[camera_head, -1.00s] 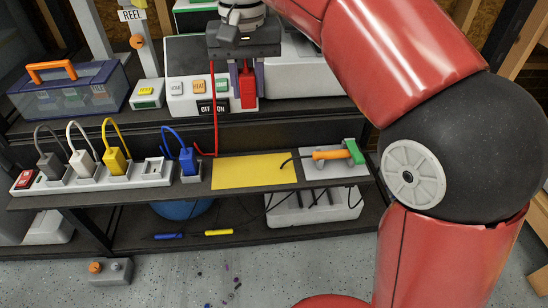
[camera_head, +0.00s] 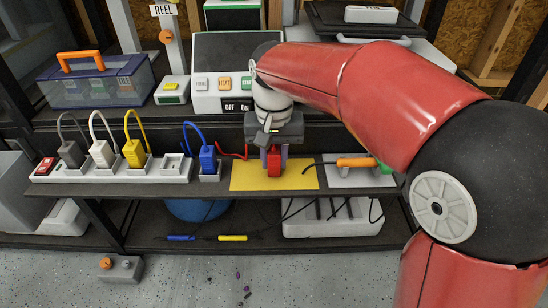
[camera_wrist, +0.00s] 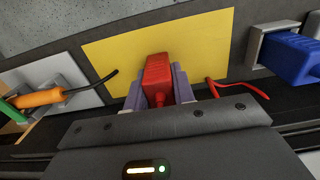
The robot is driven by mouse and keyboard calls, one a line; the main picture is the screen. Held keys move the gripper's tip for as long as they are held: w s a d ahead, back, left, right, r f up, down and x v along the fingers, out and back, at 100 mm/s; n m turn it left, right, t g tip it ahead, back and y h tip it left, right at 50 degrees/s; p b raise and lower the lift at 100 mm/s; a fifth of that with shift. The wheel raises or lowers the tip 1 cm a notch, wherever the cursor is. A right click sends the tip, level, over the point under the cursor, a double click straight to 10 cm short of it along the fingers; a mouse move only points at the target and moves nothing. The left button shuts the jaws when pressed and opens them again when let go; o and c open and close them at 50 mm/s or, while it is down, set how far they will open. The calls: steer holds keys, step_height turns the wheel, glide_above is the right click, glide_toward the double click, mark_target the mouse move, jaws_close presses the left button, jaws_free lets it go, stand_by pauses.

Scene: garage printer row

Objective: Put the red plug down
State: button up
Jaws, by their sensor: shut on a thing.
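My gripper (camera_head: 274,163) is shut on the red plug (camera_head: 274,165), with a finger on each side of it. The plug is over the yellow mat (camera_head: 245,180) on the shelf, at or just above its surface; I cannot tell whether it touches. In the wrist view the red plug (camera_wrist: 156,78) stands between my gripper's fingers (camera_wrist: 157,92), with the yellow mat (camera_wrist: 110,55) behind it. The plug's red cord (camera_wrist: 228,88) runs off to the right there, and to the left in the head view.
A white power strip (camera_head: 110,172) with grey, white and yellow plugs lies left. A blue plug (camera_head: 208,158) sits in a separate socket beside the mat. The printer's control panel (camera_head: 222,95) stands behind.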

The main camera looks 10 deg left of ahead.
mark_target(274, 150)
steer(key=shift+f, duration=0.15)
steer(key=o, duration=1)
step_height(274, 150, up, 12)
steer(key=shift+r+p, duration=0.15)
steer(key=shift+p, duration=0.9)
steer(key=s+d+m+t, duration=0.1)
steer(key=s+d+t, duration=0.3)
steer(key=d, duration=1.1)
steer(key=s+d+f+m+t, duration=0.1)
steer(key=s+d+f, duration=0.8)
steer(key=s+d, duration=0.2)
steer(key=shift+m+t, duration=0.3)
